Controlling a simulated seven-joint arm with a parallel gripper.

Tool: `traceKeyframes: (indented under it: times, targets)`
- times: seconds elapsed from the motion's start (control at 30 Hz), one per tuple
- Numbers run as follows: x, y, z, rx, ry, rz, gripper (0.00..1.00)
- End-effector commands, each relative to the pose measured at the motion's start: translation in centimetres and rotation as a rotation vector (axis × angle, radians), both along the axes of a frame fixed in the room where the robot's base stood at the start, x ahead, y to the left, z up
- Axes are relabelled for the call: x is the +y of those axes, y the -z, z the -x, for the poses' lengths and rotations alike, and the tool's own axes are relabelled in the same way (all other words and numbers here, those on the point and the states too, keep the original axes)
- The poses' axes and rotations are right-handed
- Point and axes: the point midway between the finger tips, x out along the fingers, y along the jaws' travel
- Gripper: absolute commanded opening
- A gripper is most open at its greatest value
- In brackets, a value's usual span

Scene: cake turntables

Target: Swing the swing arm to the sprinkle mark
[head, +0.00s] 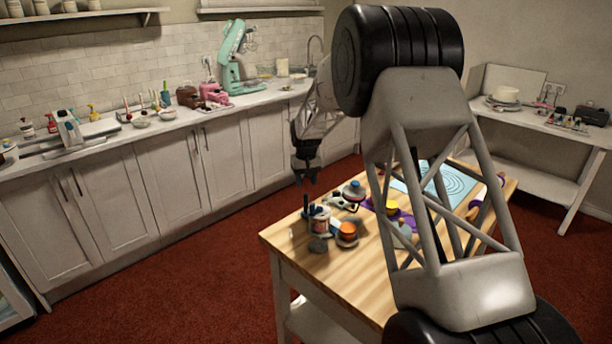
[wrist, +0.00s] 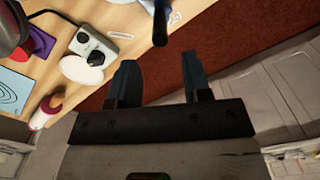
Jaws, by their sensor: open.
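A grey box with a black knob (wrist: 97,45) and a white oval piece (wrist: 80,70) are at the table edge. I cannot make out the sprinkle mark; my own arm hides part of the table in the head view.
The wooden table (head: 350,273) carries a blue mat with rings (head: 455,187), an orange-topped jar (head: 347,232) and other small items. In the wrist view a red-and-white bottle (wrist: 46,112) lies near the blue mat. Red carpet (head: 190,270) is clear between table and counter.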

Motion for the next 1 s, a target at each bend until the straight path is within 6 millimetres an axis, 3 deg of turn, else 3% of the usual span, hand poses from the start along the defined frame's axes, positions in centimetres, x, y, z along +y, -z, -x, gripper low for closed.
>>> traceKeyframes:
  times: [0.67, 0.9, 1.0]
  targets:
    - [0.0, 5.8, 0.0, 0.001, 0.000, 0.000, 0.45]
    - [0.0, 5.6, 0.0, 0.000, 0.000, 0.000, 0.08]
    - [0.0, 5.6, 0.0, 0.001, 0.000, 0.000, 0.06]
